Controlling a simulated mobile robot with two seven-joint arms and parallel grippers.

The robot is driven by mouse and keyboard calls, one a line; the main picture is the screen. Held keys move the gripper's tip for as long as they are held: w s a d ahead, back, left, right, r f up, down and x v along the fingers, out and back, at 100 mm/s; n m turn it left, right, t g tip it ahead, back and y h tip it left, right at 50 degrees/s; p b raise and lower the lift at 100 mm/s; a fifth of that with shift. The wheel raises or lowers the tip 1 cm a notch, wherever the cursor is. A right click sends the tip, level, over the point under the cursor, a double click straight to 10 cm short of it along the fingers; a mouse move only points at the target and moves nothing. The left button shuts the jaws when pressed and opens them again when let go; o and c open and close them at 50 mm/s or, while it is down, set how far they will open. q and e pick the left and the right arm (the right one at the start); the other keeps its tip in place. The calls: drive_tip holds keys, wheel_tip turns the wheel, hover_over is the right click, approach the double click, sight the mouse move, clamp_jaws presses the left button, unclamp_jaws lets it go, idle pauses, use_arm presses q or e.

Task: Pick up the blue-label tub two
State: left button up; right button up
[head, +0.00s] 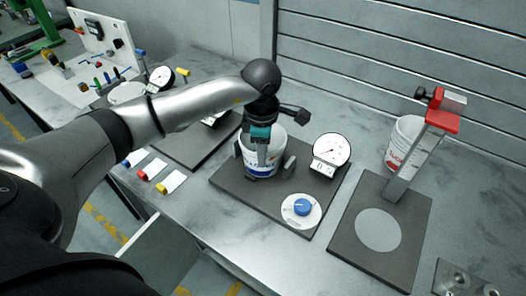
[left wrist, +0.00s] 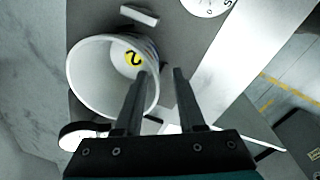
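The blue-label tub two (head: 248,166) is a white open tub with a blue band, upright on a dark plate in the head view. In the left wrist view the tub (left wrist: 84,77) shows its open mouth and a yellow disc marked 2 inside. My left gripper (left wrist: 160,71) is open. Its two fingers are apart at the tub's wall, one overlapping the mouth and the other outside. In the head view the left gripper (head: 262,160) hides part of the tub's front. Whether the fingers touch the wall cannot be told. My right gripper is not in view.
A dial gauge (head: 331,150) and a blue knob (head: 302,207) stand right of the tub. A red-topped stand (head: 440,120) and a red-label tub (head: 408,130) are farther right. White cards with coloured ends (head: 153,169) lie left. A slatted wall (head: 400,45) closes the back.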

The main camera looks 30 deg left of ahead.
use_arm(q)
hover_over(263, 177)
drive_tip(key=shift+s+d+f, duration=0.1)
drive_tip(key=shift+s+f, duration=0.05)
drive_tip(key=shift+f, duration=3.25)
clamp_jaws()
